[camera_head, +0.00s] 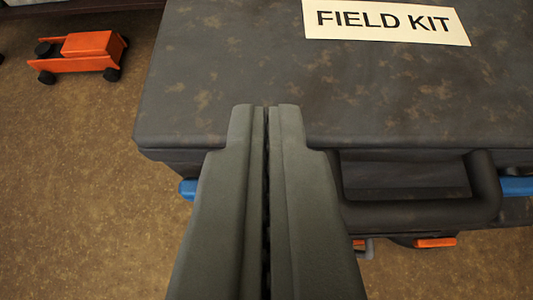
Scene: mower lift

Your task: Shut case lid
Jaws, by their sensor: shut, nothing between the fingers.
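The dark, brown-stained case lid (400,90) fills the upper right of the view, with a cream "FIELD KIT" label (387,20) on top. It appears to lie over the case, with a seam along its front edge; whether it is fully down I cannot tell. A dark handle (430,212) and blue latches (517,187) show on the front. My gripper (265,107) is shut and empty. Its fingertips appear over the front part of the lid, left of the handle. Whether they touch the lid is unclear. The fingers hide part of the case front.
A small orange mower-like vehicle (88,55) with black wheels stands on the brown floor (80,190) at the upper left. Orange parts (435,242) show below the case front.

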